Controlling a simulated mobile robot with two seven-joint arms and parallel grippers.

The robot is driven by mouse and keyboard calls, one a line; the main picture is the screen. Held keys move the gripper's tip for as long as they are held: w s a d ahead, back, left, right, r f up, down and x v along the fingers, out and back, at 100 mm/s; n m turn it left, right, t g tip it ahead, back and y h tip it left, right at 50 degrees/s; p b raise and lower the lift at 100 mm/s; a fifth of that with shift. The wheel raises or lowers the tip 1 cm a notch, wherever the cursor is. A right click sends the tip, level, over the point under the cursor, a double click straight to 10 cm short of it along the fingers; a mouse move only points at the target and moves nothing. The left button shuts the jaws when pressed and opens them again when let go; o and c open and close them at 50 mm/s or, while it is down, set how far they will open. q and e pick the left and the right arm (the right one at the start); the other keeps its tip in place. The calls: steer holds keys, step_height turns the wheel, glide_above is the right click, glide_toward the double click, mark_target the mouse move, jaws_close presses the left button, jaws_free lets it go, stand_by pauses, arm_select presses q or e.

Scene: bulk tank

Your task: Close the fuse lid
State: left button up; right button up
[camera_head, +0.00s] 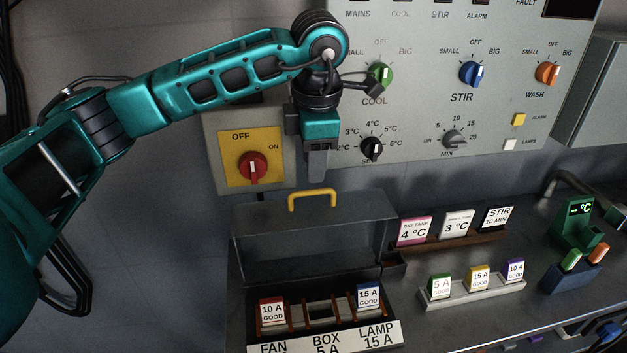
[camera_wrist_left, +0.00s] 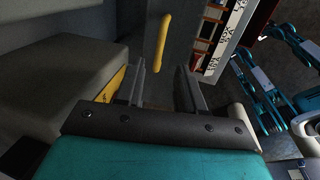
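The fuse lid (camera_head: 310,235) is a dark grey, box-like cover standing open behind the fuse box (camera_head: 395,335). Its yellow handle (camera_head: 312,195) is along its top edge and also shows in the left wrist view (camera_wrist_left: 163,42). My left gripper (camera_head: 317,180) points down just above the handle, seemingly not touching it. In the left wrist view its two fingers (camera_wrist_left: 163,85) are apart and empty, with the handle ahead of the gap. In the fuse box, a red 10 A fuse (camera_head: 272,311) is at left and a blue 15 A fuse (camera_head: 368,296) at right; the middle slot is empty.
The red OFF/ON switch (camera_head: 253,167) and control panel (camera_head: 440,110) are close behind my left arm. Right of the box are a card rack (camera_head: 455,244), a tray (camera_head: 475,293) with several fuses, and a green-display tester (camera_head: 578,225).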

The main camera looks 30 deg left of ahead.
mark_target(313, 193)
arm_select(q)
steer(key=f, duration=0.3)
steer(key=w+f, duration=0.1)
steer(key=f, duration=0.1)
steer(key=shift+a+f, duration=0.3)
steer(key=shift+f, duration=0.05)
steer(key=shift+c, duration=0.3)
jaws_close()
stand_by(0.8)
